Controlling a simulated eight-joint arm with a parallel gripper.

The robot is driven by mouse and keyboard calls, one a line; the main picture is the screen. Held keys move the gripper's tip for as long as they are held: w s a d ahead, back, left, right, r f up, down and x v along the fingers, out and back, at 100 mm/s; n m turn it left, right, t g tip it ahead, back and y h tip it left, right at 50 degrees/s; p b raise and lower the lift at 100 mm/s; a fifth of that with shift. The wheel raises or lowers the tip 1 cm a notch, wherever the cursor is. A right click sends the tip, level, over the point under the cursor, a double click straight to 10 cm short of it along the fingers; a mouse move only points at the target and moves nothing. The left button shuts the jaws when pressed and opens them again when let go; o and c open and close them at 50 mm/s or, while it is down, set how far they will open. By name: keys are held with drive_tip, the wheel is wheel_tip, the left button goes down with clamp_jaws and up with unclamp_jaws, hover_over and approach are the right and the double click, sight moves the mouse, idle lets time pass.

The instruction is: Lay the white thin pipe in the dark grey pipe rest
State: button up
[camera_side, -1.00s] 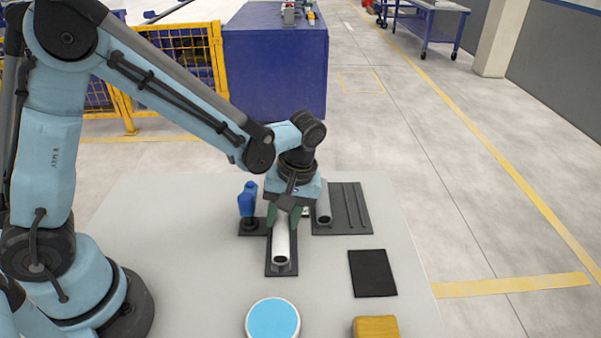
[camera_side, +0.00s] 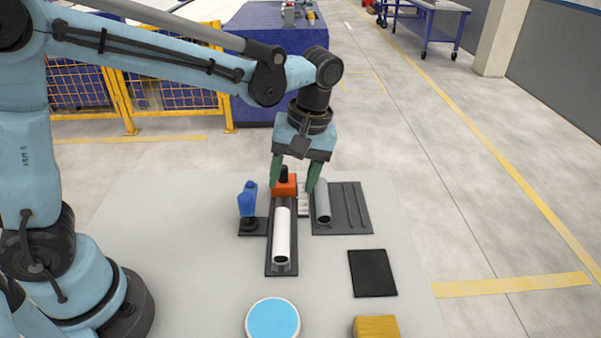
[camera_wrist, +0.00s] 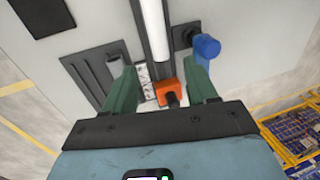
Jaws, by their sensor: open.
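The white thin pipe (camera_side: 282,234) lies lengthwise on the long dark grey pipe rest (camera_side: 283,273), its open end facing the side camera. In the wrist view the white pipe (camera_wrist: 153,22) runs along the dark rest (camera_wrist: 160,70). My gripper (camera_side: 292,185) is open and empty, raised above the far end of the rest.
A grey pipe (camera_side: 322,203) lies on a grooved dark plate (camera_side: 352,212) to the right. A blue object (camera_side: 248,203) stands close on the left. A black pad (camera_side: 372,273), a blue-topped disc (camera_side: 272,319) and a yellow block (camera_side: 376,327) are nearer. The left tabletop is clear.

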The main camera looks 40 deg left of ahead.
drive_tip(key=s+a+r+m+t, duration=0.1)
drive_tip(key=s+a+m+t, duration=0.1)
drive_tip(key=s+a+r+m+t+h, duration=0.1)
drive_tip(key=s+a+m+t, duration=0.1)
drive_tip(key=m+t, duration=0.1)
drive_tip(key=s+a+r+m+t, duration=0.1)
drive_tip(key=s+a+m+t, duration=0.1)
drive_tip(key=a, duration=0.1)
drive_tip(key=shift+m+h, duration=0.3)
drive_tip(key=shift+h, duration=0.1)
drive_tip(key=shift+s+a+f+m+t, duration=0.4)
drive_tip(key=shift+m+t, duration=0.3)
drive_tip(key=shift+t, duration=0.2)
